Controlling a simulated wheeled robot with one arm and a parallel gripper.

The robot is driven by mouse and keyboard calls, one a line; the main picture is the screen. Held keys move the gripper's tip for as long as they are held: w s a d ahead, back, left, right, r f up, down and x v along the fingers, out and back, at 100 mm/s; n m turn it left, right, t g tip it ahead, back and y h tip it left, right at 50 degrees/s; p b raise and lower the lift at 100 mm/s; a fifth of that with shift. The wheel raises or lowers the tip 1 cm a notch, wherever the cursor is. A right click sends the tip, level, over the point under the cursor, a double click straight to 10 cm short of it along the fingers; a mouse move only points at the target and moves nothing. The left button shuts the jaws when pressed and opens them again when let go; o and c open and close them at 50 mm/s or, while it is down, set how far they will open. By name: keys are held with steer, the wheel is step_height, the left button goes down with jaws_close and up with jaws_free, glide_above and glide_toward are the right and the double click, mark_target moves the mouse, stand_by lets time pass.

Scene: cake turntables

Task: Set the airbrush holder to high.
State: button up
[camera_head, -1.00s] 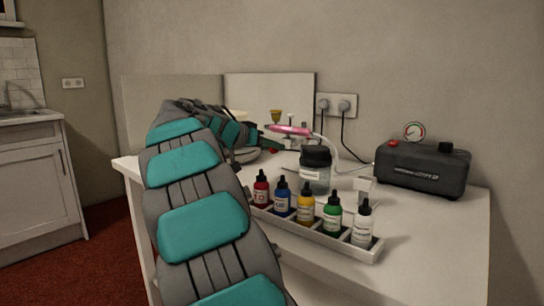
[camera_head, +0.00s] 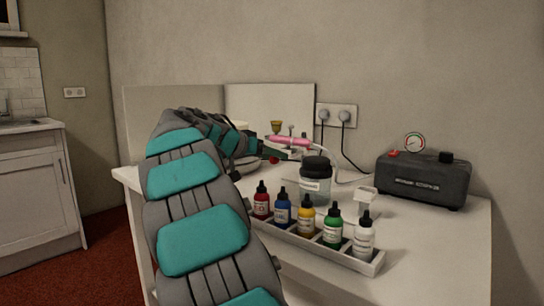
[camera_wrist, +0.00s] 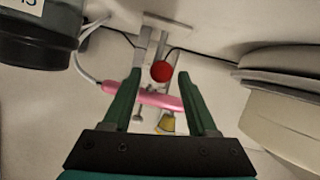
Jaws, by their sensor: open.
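The airbrush holder is a light stand with a red round knob (camera_wrist: 161,71). The knob also shows as a small red spot in the head view (camera_head: 273,160). A pink airbrush (camera_head: 290,142) with a yellowish cup lies across the holder, and it shows in the wrist view too (camera_wrist: 150,97). My gripper (camera_wrist: 160,80) is open. Its two green fingers stand on either side of the knob in the wrist view. I cannot tell whether they touch anything. In the head view my arm and gripper (camera_head: 268,153) partly hide the holder's lower part.
A dark-lidded jar (camera_head: 315,188) stands in front of the airbrush. A tray (camera_head: 312,246) of several paint bottles lies nearer. A compressor (camera_head: 424,182) stands at the right. A turntable (camera_wrist: 270,75) is close on the right in the wrist view.

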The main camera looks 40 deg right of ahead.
steer(key=v, duration=0.7)
steer(key=shift+a+r+b, duration=0.2)
steer(key=shift+a+b, duration=0.1)
steer(key=shift+a, duration=0.05)
